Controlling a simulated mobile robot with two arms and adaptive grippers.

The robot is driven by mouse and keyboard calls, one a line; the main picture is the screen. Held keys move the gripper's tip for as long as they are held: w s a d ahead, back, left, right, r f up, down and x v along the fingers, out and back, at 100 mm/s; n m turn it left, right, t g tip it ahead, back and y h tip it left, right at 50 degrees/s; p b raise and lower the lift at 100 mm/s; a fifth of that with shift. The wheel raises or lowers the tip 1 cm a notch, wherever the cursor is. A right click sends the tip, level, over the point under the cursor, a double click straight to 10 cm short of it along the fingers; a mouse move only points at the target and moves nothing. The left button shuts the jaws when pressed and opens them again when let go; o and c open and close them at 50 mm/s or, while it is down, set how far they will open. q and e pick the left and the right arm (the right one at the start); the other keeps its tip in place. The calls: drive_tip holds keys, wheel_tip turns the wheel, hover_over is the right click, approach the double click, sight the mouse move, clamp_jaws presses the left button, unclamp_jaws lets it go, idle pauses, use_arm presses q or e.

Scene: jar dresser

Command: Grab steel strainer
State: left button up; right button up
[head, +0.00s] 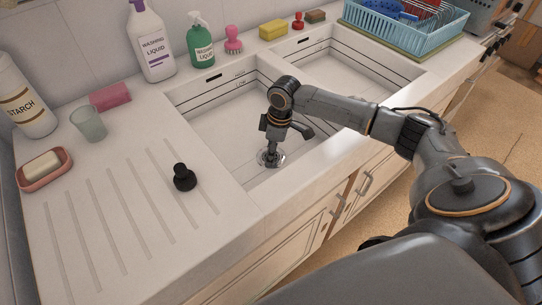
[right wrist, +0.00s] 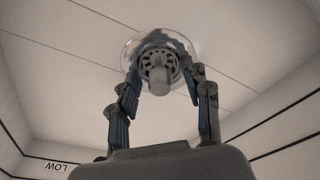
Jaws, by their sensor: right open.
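The steel strainer (head: 270,158) sits in the drain on the floor of the left sink basin. In the right wrist view the strainer (right wrist: 157,62) shows its round rim, perforated basket and central knob. My right gripper (right wrist: 163,84) is open, pointing down over it, with one finger on each side of the knob. In the head view the right gripper (head: 272,146) hides part of the strainer. I cannot tell whether the fingers touch it. My left gripper is not in view.
Basin walls (head: 215,100) surround the right gripper. A black stopper (head: 184,178) stands on the drainboard (head: 110,215). A soap dish (head: 45,171), glass (head: 88,123), pink sponge (head: 110,96) and bottles (head: 153,45) stand left and behind. A blue dish rack (head: 405,30) is at the right.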

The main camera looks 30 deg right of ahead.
clamp_jaws()
